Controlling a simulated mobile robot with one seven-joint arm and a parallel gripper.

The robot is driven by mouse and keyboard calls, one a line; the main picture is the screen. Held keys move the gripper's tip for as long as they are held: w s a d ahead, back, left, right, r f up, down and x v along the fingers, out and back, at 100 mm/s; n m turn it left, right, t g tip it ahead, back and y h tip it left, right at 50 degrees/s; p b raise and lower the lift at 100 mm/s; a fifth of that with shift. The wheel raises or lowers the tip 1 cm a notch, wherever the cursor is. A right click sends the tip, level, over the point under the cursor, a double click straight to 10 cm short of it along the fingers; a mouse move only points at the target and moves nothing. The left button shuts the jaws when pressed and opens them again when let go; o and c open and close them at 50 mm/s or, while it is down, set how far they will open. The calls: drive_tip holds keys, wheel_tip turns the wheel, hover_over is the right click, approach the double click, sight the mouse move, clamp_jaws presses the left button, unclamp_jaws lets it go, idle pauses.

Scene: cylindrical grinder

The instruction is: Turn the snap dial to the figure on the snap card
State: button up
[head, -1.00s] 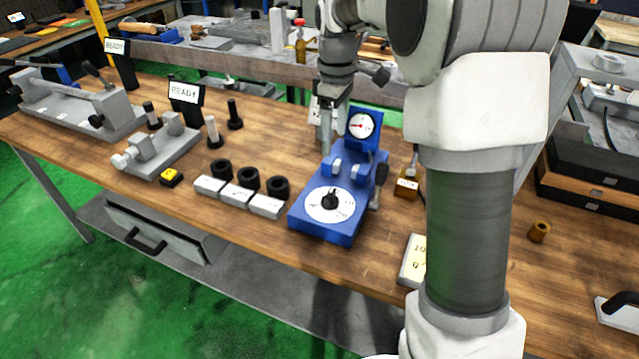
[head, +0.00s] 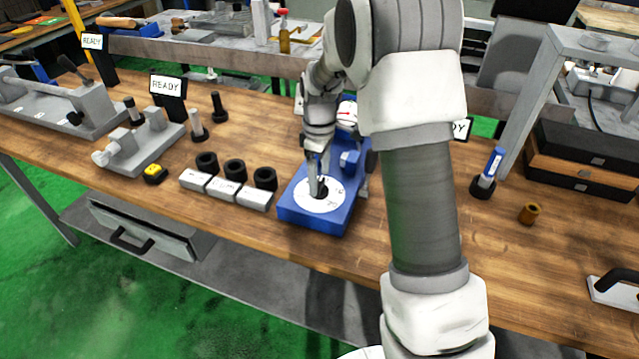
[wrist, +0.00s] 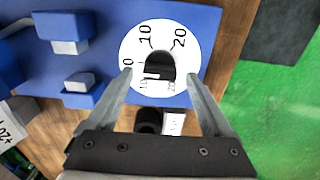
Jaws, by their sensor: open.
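The snap dial is a white disc (head: 332,203) with a black knob (head: 321,190) on a blue fixture (head: 302,219). The disc also shows in the wrist view (wrist: 130,49), with 10 and 20 along its far side and smaller figures nearer. The knob (wrist: 160,62) sits at its middle. My gripper (wrist: 158,77) is open, with one finger on each side of the knob, over the disc. In the head view my gripper (head: 318,184) comes down over the knob. I cannot tell whether the fingers touch it.
White labelled blocks (head: 223,188) with black rings (head: 235,169) stand left of the fixture. A yellow-topped button (head: 154,172) and a grey clamp device (head: 140,143) lie further left. A brass bush (head: 529,213) lies right, with clear bench around it.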

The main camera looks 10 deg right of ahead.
sight(322, 189)
drive_tip(key=shift+f, duration=1.25)
drive_tip(key=c, duration=1.3)
